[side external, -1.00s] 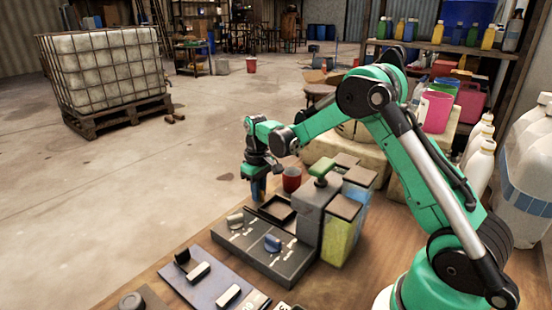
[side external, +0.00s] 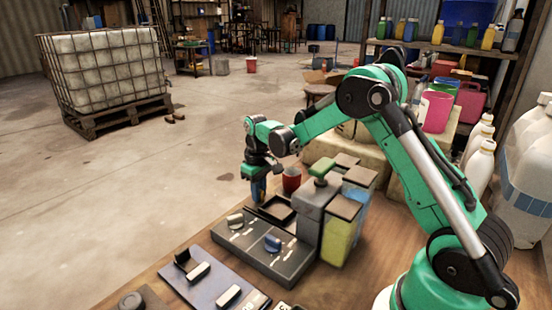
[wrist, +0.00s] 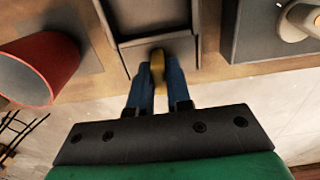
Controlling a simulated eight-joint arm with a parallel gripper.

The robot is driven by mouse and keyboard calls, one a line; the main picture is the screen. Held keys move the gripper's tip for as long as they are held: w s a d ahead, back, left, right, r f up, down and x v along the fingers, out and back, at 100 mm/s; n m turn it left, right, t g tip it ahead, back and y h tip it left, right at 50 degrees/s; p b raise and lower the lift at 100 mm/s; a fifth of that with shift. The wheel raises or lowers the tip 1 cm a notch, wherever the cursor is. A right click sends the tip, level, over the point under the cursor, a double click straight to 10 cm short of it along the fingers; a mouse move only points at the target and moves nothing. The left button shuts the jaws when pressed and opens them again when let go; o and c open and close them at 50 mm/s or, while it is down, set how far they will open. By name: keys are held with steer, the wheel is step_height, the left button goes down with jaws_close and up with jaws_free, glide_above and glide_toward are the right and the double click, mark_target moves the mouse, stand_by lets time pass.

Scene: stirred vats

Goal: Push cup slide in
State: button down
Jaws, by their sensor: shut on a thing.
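The cup slide (wrist: 158,50) is a dark, flat tray in a grey channel in the wrist view. A yellow handle (wrist: 157,68) sits at its near end. My gripper (wrist: 155,80) has its blue fingers shut on the yellow handle. In the side view my gripper (side external: 258,188) points down at the far left end of the slide (side external: 277,208), beside the dark machine. The handle is mostly hidden there by the fingers. A red cup (side external: 291,180) stands just right of my gripper; it also shows at the left of the wrist view (wrist: 40,70).
A grey panel with a white and a blue knob (side external: 272,243) lies in front of the slide. Several block-like containers (side external: 342,225) stand close on the right. A blue-grey board (side external: 212,280) lies on the wooden table nearer the camera. Bare floor lies left of the table.

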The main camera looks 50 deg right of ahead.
mark_target(273, 208)
steer(key=shift+s, duration=2.2)
steer(key=c, duration=0.8)
jaws_free()
steer(key=shift+r, duration=2.85)
